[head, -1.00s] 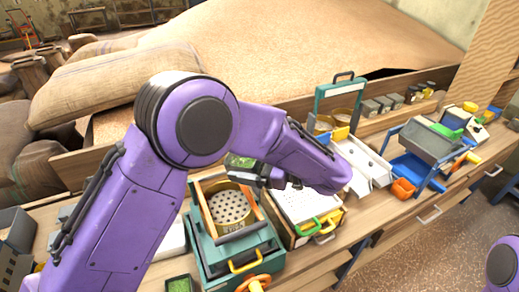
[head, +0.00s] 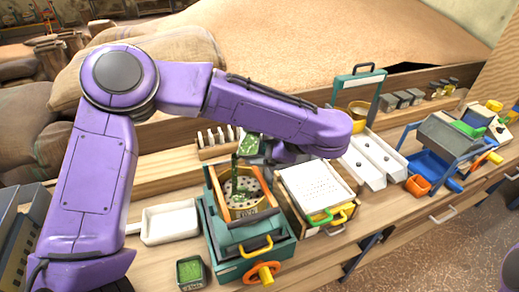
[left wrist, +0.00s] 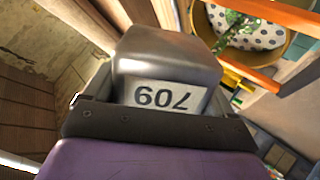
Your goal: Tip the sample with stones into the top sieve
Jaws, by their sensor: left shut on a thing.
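My left gripper (head: 265,152) is shut on a small dark sample box (head: 250,147) with green contents, above the top sieve. The box is tilted, and a green stream falls from it. The top sieve (head: 228,190) is a round brass pan with a holed white floor, in an orange-railed frame on a teal machine. Green grains lie on its floor. In the left wrist view the box (left wrist: 165,60) shows an upside-down label 709, and the sieve (left wrist: 282,42) is at the upper right with green material in it. I cannot make out single stones. My right gripper is out of view.
Another green-filled box (head: 191,272) stands at the front left of the bench. A white tray (head: 170,222) is left of the teal machine (head: 250,240). A blue-framed grey hopper (head: 447,140) stands farther right.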

